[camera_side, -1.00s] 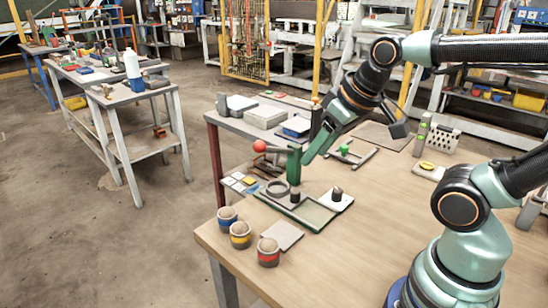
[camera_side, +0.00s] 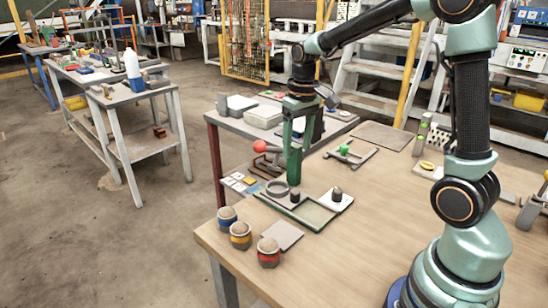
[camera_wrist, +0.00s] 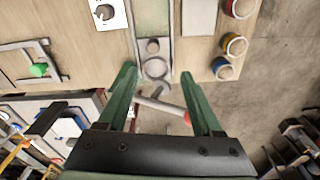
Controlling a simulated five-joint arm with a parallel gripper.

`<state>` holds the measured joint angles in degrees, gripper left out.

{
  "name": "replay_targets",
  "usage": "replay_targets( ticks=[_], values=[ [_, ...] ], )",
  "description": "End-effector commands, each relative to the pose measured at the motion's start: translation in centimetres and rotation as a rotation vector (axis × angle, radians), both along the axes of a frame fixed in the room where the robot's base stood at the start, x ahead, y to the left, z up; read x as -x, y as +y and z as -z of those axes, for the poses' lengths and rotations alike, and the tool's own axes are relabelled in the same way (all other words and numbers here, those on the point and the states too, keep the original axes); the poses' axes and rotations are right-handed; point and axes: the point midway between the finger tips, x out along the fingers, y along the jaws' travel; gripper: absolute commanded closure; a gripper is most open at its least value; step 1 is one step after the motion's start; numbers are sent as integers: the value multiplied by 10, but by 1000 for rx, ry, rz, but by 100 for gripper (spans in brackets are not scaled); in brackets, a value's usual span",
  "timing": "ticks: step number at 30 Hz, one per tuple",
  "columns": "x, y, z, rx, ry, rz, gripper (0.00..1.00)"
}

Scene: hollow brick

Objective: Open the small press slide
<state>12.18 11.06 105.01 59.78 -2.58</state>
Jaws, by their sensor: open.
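A low green-edged press base (camera_side: 318,212) lies on the wooden table, with a round ring (camera_side: 278,188) and a dark knob (camera_side: 295,195) at its far-left end. A lever with a red ball (camera_side: 260,146) sticks out to the left there. I cannot tell which part is the slide. My gripper (camera_side: 293,182) points down over this end, its green fingers partly hiding the press. In the wrist view my gripper (camera_wrist: 158,75) is open and empty; the ring (camera_wrist: 155,68) and knob (camera_wrist: 153,45) show between and beyond the fingertips, and the red ball (camera_wrist: 187,117) lies near the right finger.
A white plate with a dark knob (camera_side: 338,195) sits right of the base. A green knob on a grey rail (camera_side: 344,150) is further back. Several banded cups (camera_side: 240,235) and a grey square (camera_side: 283,235) are in front. The table's right middle is clear.

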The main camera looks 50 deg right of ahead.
Motion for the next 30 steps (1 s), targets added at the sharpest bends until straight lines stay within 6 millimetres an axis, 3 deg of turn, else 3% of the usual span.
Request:
replay_targets(
  ticks=[6, 14, 24, 30],
  values=[
    [-13, -17, 26, -15, 63, 26, 33],
    [-13, -19, 47, -17, 75, 29, 33],
    [-12, -18, 111, -18, 76, 29, 33],
    [-13, -18, 138, -17, 74, 29, 33]
  ],
)
